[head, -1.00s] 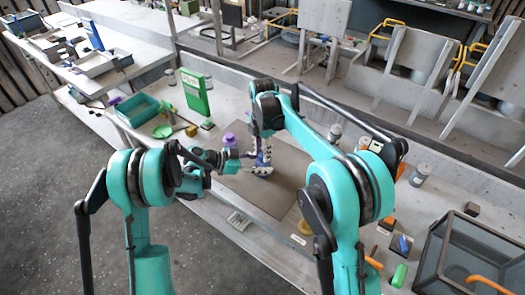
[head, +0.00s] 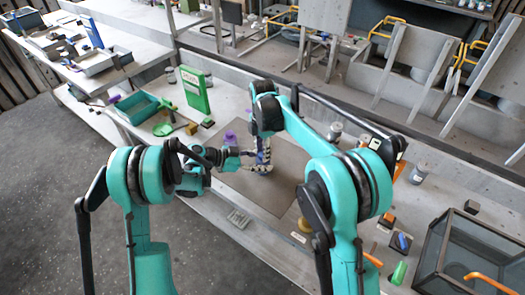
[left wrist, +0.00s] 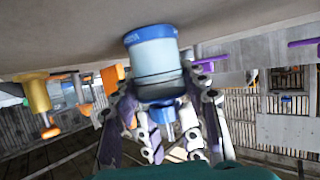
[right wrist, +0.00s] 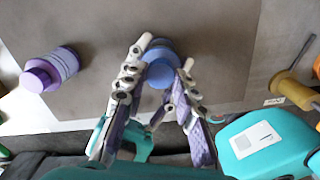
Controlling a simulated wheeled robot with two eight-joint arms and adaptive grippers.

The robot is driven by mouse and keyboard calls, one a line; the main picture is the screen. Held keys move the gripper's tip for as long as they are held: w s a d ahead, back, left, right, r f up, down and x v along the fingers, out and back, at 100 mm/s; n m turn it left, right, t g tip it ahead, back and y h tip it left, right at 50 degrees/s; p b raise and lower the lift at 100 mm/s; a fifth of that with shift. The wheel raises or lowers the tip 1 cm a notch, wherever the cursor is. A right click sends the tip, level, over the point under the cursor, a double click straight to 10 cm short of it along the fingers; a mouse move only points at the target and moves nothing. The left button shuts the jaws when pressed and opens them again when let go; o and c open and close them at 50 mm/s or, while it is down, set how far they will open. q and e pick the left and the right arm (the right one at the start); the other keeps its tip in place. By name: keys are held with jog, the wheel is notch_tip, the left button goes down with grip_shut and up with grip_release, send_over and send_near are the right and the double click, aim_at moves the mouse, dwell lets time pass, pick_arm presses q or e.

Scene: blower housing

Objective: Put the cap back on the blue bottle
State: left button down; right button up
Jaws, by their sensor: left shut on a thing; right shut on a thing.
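The blue bottle (left wrist: 152,62) stands on the mat, a pale body with a blue band; the left wrist view shows it upside down. In the head view it is a small blue shape (head: 264,148) between the grippers. My left gripper (left wrist: 165,92) is shut on the bottle, with fingers at both sides. The blue cap (right wrist: 159,74) is between the fingers of my right gripper (right wrist: 163,70), which is shut on it from above. The cap also shows at the bottle's neck in the left wrist view (left wrist: 164,112). I cannot tell whether it is seated.
A purple bottle (right wrist: 50,69) stands apart on the mat (head: 278,190). A yellow spool-like thing (right wrist: 292,88) is to the right. A green box (head: 195,92) and teal tray (head: 138,106) stand at the left of the bench; a glass-sided case (head: 470,255) is at the right.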

jog(key=m, duration=2.1)
jog(key=shift+w+m, duration=0.1)
jog(key=shift+m, duration=0.2)
jog(key=m, duration=0.4)
jog(key=shift+m, duration=0.4)
jog(key=m, duration=0.4)
jog(key=shift+m, duration=0.4)
jog(key=m, duration=0.7)
jog(key=shift+d, duration=0.1)
jog(key=m, duration=0.7)
jog(key=shift+f+m, duration=0.1)
jog(key=shift+m, duration=0.2)
jog(key=m, duration=0.6)
jog(key=shift+m, duration=0.4)
jog(key=o, duration=0.8)
